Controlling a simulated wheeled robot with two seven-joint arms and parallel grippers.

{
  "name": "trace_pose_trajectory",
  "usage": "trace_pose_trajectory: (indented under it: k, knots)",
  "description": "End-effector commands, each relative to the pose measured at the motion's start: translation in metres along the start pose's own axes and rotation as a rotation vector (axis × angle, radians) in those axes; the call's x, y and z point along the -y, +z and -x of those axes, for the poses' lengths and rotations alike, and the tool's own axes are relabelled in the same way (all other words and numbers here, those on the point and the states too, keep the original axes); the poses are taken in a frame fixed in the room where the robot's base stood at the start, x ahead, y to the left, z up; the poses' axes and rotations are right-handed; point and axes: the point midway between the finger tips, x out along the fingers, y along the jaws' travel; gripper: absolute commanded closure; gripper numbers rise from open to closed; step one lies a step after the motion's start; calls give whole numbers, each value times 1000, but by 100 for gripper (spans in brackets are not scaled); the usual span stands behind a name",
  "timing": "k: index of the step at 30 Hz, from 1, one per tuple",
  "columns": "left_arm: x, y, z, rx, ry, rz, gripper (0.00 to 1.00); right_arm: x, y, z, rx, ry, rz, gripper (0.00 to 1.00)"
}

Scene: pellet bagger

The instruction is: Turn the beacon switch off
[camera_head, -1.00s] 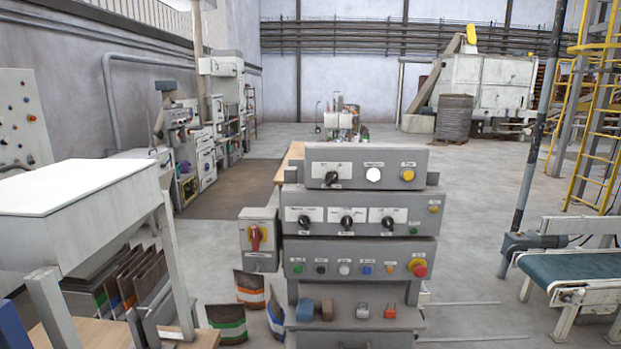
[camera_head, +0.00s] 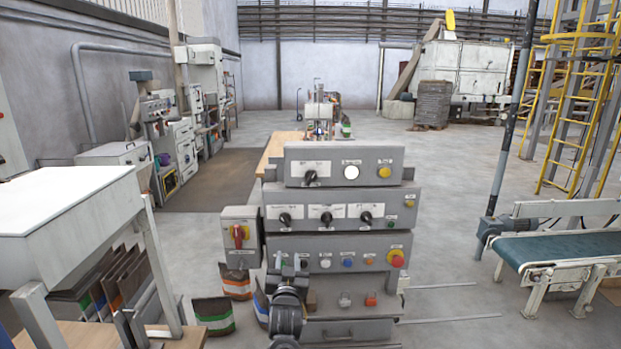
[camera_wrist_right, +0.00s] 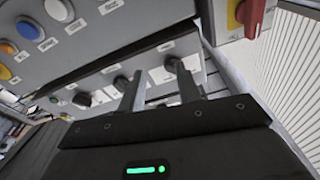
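The grey control console (camera_head: 340,222) stands in front of me with stacked panels. Its top panel has one black rotary switch (camera_head: 311,177), a white round element and a yellow button. The panel below has three black rotary switches, including a left one (camera_head: 285,219). The labels are too small to read, so I cannot tell which is the beacon switch. My right gripper (camera_head: 289,268) is in front of the console's lower left. In the right wrist view its two fingers (camera_wrist_right: 155,70) are apart and empty, pointing toward the panels. Black knobs (camera_wrist_right: 82,99) show beyond them. My left gripper is out of view.
A red handle (camera_head: 239,236) on a side box sits left of the console. A red mushroom button (camera_head: 397,258) is on the lower panel. A white-topped table (camera_head: 70,205) is at left, a conveyor (camera_head: 560,246) at right. Bags stand on the floor at left.

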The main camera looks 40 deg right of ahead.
Motion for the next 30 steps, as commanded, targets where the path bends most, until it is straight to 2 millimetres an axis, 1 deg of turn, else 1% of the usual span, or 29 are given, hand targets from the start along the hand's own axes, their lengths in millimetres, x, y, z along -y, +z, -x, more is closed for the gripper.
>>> trace_pose_trajectory:
  k: [1,2,3,6,9,12,17,20,30]
  knots:
    - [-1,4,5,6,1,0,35,1,-49,-7,-70,28,-80,66]
    - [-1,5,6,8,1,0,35,-1,-72,-9,-103,44,-121,66]
    - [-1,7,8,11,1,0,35,-4,-98,-10,-142,63,-174,66]
    - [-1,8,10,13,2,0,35,-11,-145,-10,-212,98,-275,66]
    - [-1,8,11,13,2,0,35,-17,-168,-8,-247,116,-333,66]
    - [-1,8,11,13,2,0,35,-19,-175,-7,-259,123,-353,66]
    - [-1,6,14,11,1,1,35,-20,-178,-12,-260,123,-351,66]
    - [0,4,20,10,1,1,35,-21,-182,-24,-261,123,-347,66]
    - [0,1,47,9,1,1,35,-32,-197,-84,-258,124,-345,66]
